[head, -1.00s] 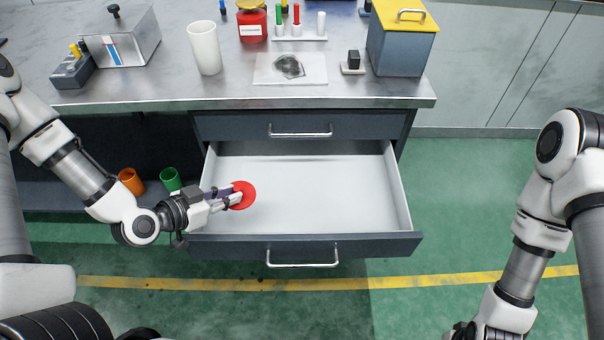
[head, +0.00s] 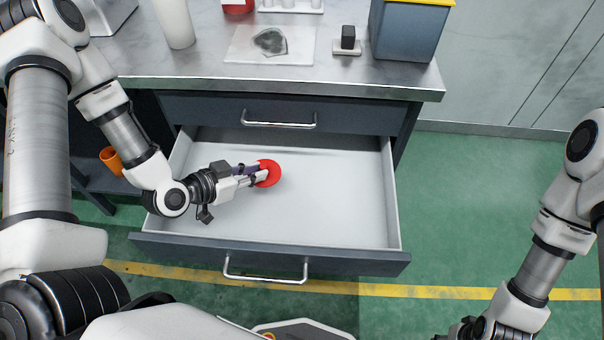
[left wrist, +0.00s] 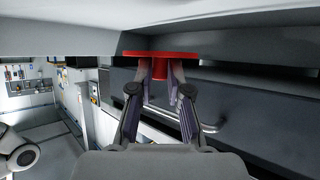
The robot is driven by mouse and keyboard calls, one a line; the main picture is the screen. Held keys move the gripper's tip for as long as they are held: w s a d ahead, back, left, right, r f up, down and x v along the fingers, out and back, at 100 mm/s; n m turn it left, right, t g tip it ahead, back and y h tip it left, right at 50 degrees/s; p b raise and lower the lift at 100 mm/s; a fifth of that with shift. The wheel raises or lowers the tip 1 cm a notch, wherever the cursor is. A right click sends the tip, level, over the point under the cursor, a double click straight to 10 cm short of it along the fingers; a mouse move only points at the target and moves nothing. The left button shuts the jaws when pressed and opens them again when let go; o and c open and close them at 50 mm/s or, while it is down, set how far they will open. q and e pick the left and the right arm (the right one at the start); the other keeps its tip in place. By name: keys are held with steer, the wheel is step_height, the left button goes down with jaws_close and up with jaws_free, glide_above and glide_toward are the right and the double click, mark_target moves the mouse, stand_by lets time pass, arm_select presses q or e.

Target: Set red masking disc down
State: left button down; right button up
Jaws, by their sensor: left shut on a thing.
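The red masking disc (head: 269,173) is a round red plate with a small hub; in the left wrist view the disc (left wrist: 160,54) shows edge-on, its hub between my fingers. My left gripper (head: 257,174) is shut on it, over the left part of the open drawer (head: 330,195). The gripper also shows in the left wrist view (left wrist: 160,85). I cannot tell whether the disc touches the white drawer floor. My right gripper (head: 470,332) is at the bottom edge of the head view, partly cut off; its fingers are not clear.
The drawer is otherwise empty, with free floor to the right of the disc. A shut drawer (head: 280,110) is above it, below the metal worktop (head: 390,82). On top stand a white cup (head: 175,22), a white plate (head: 240,50) with a dark patch and a blue-grey box (head: 405,35).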

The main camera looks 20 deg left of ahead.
arm_select(q)
steer(key=b, duration=0.1)
glide_above(312, 184)
steer(key=shift+w+f, duration=0.2)
steer(key=shift+f, duration=0.5)
steer(key=shift+w+f+b, duration=0.1)
steer(key=shift+f+b, duration=0.35)
steer(key=shift+f, duration=1.3)
steer(key=shift+s+f+b, duration=0.2)
steer(key=shift+f+b, duration=0.15)
steer(key=shift+f, duration=0.15)
steer(key=c, duration=1.1)
jaws_free()
steer(key=shift+s+f, duration=0.1)
steer(key=shift+s, duration=0.05)
steer(key=shift+r, duration=0.4)
steer(key=shift+a+r+p, duration=0.1)
steer(key=shift+r+p, duration=0.1)
steer(key=shift+p, duration=0.15)
steer(key=v, duration=0.7)
steer(key=shift+r+p, duration=0.15)
steer(key=shift+p, duration=0.15)
